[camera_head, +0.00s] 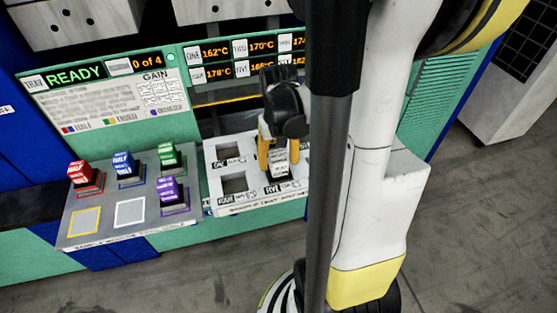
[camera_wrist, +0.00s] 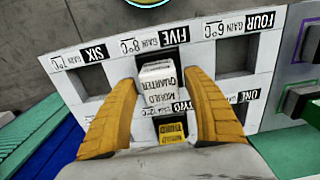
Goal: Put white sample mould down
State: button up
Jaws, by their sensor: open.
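The white sample mould (camera_wrist: 158,84), a small block lettered "MOULD QUARTER", stands at the slot marked FIVE on the white slotted panel (camera_wrist: 130,68). In the head view the white mould (camera_head: 279,171) shows just below my gripper (camera_head: 278,153). My gripper is open, its yellow fingers on either side of the mould in the wrist view (camera_wrist: 161,80). The dark slot edge shows past the mould; I cannot tell how deep it sits. A yellow mould (camera_wrist: 171,133) is in slot TWO, close to the palm.
Panel slots SIX (camera_wrist: 90,82) and FOUR (camera_wrist: 236,59) are empty. A grey rack (camera_head: 100,232) at left holds red (camera_head: 79,174), blue (camera_head: 125,165), green (camera_head: 170,156) and purple (camera_head: 172,191) moulds. Its yellow and white outlined squares are bare. A display (camera_head: 75,76) reads READY.

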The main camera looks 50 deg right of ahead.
notch_tip(320, 180, up, 12)
jog(key=p, duration=0.5)
jog(key=a+r+n+t, duration=0.3)
jog(key=a, duration=0.8)
jog(key=a+r+n+t, duration=0.3)
jog(key=a+r+t, duration=0.1)
jog(key=a, duration=0.6)
jog(key=shift+w+a, duration=0.35)
jog(key=shift+r, duration=0.1)
